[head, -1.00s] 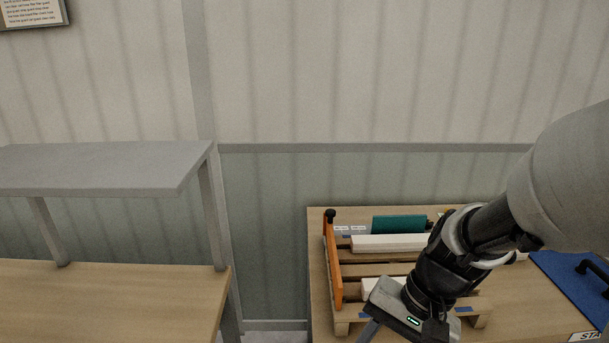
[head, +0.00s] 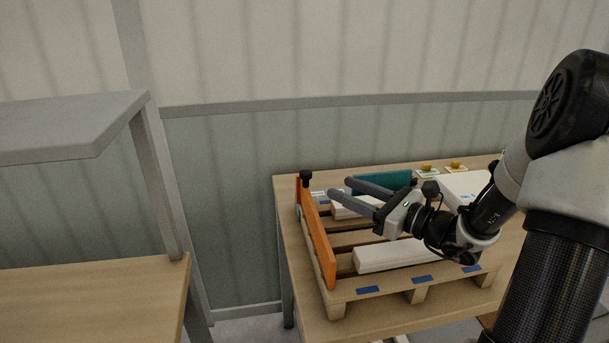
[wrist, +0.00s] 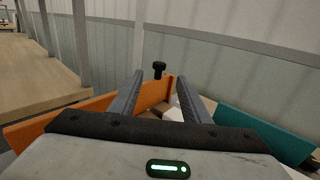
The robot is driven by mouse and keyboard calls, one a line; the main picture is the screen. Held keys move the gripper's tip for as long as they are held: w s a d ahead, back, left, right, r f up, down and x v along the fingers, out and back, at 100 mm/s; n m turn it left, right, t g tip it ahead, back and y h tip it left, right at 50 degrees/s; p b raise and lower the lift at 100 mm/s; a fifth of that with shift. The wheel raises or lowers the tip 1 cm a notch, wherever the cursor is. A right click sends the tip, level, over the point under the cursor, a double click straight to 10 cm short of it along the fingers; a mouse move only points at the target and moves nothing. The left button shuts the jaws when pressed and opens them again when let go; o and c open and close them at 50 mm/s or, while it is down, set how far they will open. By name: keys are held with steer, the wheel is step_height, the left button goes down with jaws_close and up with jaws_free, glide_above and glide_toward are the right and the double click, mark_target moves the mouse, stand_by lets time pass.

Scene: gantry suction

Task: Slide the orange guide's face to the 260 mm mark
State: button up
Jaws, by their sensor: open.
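The orange guide (head: 317,233) is a long upright board along the left side of a wooden pallet (head: 388,286). A black knob (head: 306,176) stands at its far end. The guide (wrist: 153,93) and knob (wrist: 159,69) also show in the wrist view. My gripper (head: 337,188) is open, with its two grey fingers reaching left over the pallet toward the guide's far part. In the wrist view the gripper (wrist: 160,82) has the knob beyond and between its fingertips. Nothing is held. A pale scale strip (head: 319,196) lies near the knob, partly hidden; its marks are unreadable.
Yellow knobs (head: 426,168) stand at the table's back. A grey shelf (head: 60,125) stands over another table (head: 90,305) at left, with a gap between the tables.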

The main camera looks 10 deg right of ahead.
mark_target(311, 175)
steer(key=b+x, duration=0.1)
steer(key=x, duration=1.1)
steer(key=shift+w+a, duration=0.2)
steer(key=shift+w, duration=0.1)
jaws_close()
